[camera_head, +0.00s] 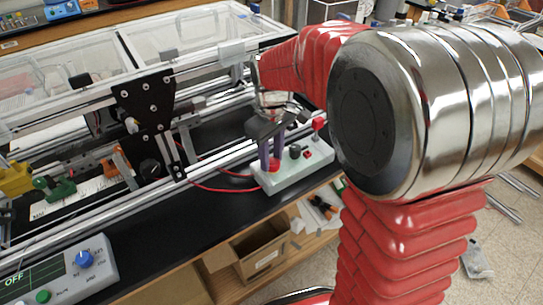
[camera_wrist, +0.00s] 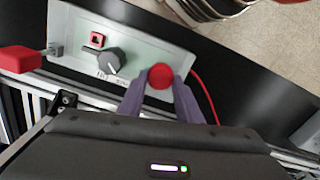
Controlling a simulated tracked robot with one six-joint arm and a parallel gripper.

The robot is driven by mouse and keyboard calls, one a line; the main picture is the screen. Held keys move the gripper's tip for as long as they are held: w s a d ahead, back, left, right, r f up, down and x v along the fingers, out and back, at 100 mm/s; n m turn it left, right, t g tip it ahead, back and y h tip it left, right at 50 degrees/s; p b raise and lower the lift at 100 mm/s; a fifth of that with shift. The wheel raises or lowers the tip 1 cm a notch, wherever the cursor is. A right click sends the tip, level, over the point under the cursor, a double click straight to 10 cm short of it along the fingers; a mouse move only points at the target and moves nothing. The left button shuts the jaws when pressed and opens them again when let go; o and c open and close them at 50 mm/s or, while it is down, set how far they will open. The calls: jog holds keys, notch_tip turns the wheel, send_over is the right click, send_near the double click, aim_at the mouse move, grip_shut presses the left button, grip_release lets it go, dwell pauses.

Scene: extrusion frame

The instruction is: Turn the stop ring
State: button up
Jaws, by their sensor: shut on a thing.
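A pale control box (camera_head: 300,174) sits on the black bench top; it also shows in the wrist view (camera_wrist: 135,42). A round red stop ring (camera_wrist: 160,76) is at one end of it. My gripper (camera_wrist: 160,78) reaches down over the box with its two purple fingers on either side of the ring, shut on it. In the head view my gripper (camera_head: 271,165) points down at the box's left end, and the fingers partly hide the ring there. I cannot tell from the frames whether the ring is turned.
A dark knob (camera_wrist: 110,61), a small red square switch (camera_wrist: 97,39) and a red lever (camera_wrist: 20,60) are on the same box. A red cable (camera_head: 215,188) runs beside it. The aluminium extrusion frame (camera_head: 215,155) stands close behind. The bench's front edge is near.

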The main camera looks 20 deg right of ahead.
jog(key=shift+m, duration=0.3)
jog(key=m, duration=0.4)
jog(key=shift+d+m, duration=0.1)
jog(key=shift+m, duration=0.2)
jog(key=m, duration=0.4)
jog(key=shift+m, duration=0.3)
jog(key=o, duration=1)
jog(key=shift+o, duration=0.2)
